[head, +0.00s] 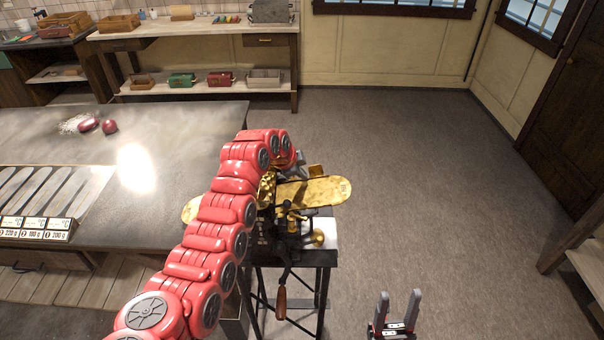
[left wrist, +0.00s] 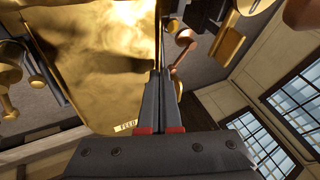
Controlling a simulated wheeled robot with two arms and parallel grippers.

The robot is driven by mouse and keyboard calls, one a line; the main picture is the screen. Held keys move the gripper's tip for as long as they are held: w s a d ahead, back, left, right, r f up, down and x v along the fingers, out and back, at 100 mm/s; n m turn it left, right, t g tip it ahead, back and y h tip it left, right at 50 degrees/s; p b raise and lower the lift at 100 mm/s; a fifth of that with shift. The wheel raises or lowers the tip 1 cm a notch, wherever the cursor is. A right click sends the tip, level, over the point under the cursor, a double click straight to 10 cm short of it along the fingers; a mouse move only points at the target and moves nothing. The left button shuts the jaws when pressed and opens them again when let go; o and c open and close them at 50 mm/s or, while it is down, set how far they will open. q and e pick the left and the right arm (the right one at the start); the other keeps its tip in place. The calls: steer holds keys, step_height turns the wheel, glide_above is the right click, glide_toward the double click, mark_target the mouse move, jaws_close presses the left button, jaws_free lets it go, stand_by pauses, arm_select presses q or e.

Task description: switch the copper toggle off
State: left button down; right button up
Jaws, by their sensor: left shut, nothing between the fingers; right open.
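A copper-coloured lever with a round knob (left wrist: 184,40), which looks like the toggle, shows in the left wrist view just right of my fingertips. I cannot tell whether the fingers touch it or which way it is set. My left gripper (left wrist: 160,76) is shut and empty, in front of a large brass plate (left wrist: 95,60). In the head view my red left arm reaches over the black and brass machine (head: 290,222) and hides part of it; the toggle cannot be made out there. My right gripper (head: 399,298) is open and empty, low at the front.
The machine stands on a small dark stand (head: 322,258). A grey-topped table (head: 190,128) with dark red round things (head: 109,126) is at the left. A wooden bench (head: 200,32) with boxes stands at the back. The floor (head: 430,170) to the right is clear.

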arm_select(q)
steer(key=shift+w+d+f+b, duration=0.4)
steer(key=shift+d+b, duration=0.15)
steer(key=shift+b, duration=2.9)
steer(key=shift+r, duration=0.45)
steer(key=shift+s+a+f+b, duration=0.2)
steer(key=shift+a+b, duration=0.2)
steer(key=shift+b, duration=0.2)
steer(key=shift+s+a+r, duration=0.15)
steer(key=shift+s+a, duration=0.05)
steer(key=shift+a, duration=0.05)
